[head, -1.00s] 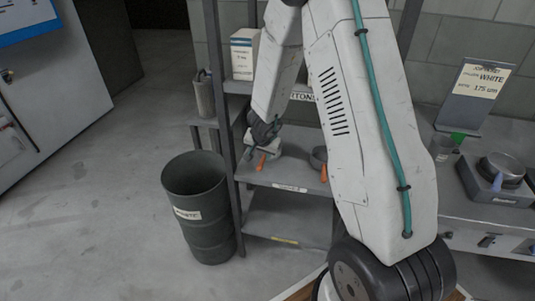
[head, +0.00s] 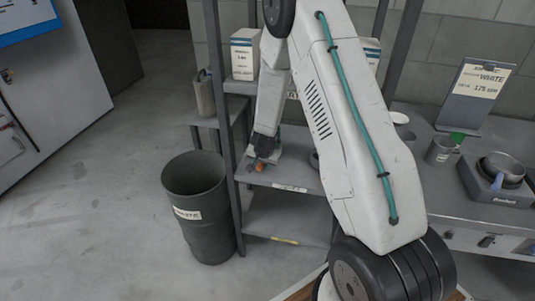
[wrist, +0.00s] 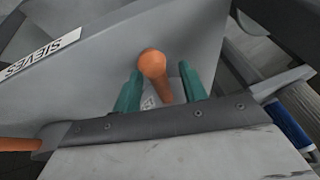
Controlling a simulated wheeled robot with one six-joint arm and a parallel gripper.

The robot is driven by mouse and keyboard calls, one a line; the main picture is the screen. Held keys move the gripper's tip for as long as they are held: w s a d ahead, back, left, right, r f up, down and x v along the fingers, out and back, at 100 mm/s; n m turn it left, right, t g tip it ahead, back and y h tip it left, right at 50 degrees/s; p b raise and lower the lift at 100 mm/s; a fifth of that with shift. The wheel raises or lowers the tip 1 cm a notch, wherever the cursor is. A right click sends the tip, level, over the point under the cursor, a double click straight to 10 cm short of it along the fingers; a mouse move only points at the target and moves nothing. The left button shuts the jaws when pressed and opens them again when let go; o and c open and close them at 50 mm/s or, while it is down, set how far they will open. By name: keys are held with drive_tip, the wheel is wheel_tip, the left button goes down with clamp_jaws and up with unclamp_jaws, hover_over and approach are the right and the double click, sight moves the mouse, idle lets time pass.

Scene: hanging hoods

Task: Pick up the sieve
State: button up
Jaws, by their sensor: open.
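The sieve's orange handle (wrist: 152,64) points toward the wrist camera and lies between the two teal fingers of my gripper (wrist: 160,74). The fingers are apart, with a gap visible around the handle. The sieve's bowl is not clearly visible; only a pale patch shows beyond the handle. In the head view the orange handle (head: 257,167) shows at the front edge of the middle shelf, with my gripper (head: 263,153) right at it. A second orange handle (wrist: 18,144) shows at the lower left of the wrist view.
The grey shelf (wrist: 85,80) carries a "SIEVES" label (wrist: 42,54). Its dark upright (head: 222,110) stands left of my gripper. A dark bin (head: 198,215) stands on the floor in front. A boxed item (head: 243,55) sits on the shelf above. Floor to the left is clear.

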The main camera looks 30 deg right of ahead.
drive_tip(key=shift+w+f, duration=0.1)
drive_tip(key=shift+f, duration=0.05)
clamp_jaws()
